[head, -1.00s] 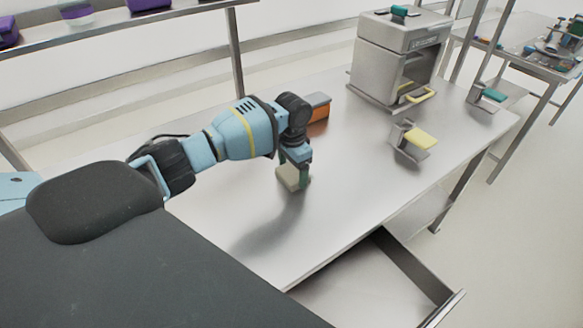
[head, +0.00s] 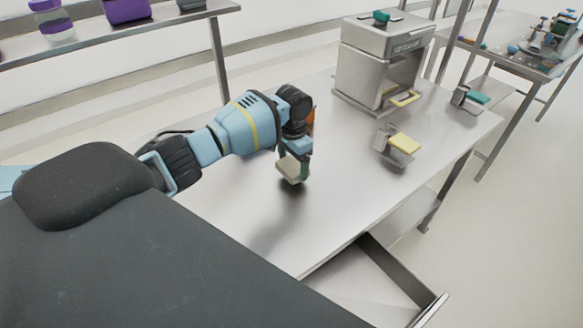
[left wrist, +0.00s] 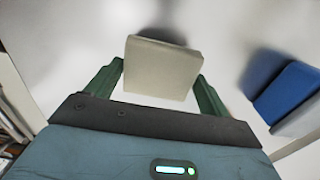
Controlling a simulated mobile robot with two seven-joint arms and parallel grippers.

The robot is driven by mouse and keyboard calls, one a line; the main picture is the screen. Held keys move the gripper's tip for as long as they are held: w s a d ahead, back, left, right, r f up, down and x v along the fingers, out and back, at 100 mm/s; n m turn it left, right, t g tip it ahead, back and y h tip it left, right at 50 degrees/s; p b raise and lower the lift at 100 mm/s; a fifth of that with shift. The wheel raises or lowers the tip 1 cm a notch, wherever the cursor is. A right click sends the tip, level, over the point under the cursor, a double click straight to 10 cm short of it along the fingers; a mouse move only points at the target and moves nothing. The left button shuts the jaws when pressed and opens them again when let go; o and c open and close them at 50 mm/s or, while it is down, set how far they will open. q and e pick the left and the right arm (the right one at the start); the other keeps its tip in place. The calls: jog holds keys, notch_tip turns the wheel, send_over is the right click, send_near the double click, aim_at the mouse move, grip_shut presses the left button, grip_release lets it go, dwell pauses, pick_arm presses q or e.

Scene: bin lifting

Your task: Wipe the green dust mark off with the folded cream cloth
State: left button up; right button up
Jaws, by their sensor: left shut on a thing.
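The folded cream cloth (head: 292,172) is a small pale block between the fingers of my left gripper (head: 293,163), over the middle of the steel table (head: 245,215). A dark shadow lies under it, and it looks a little above the tabletop. In the left wrist view the cloth (left wrist: 162,68) sits between the two green fingers of the left gripper (left wrist: 158,80). The green dust mark does not show in either view; I cannot tell whether the cloth or arm hides it. My right gripper is out of view.
A box with an orange side (head: 311,120) stands just behind my left wrist. A grey machine (head: 380,65) is at the table's back, with a yellow-topped metal holder (head: 404,143) in front. An open drawer (head: 395,270) juts out below. The table's front middle is clear.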

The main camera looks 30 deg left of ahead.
pick_arm(q)
jog(key=shift+r, duration=2.6)
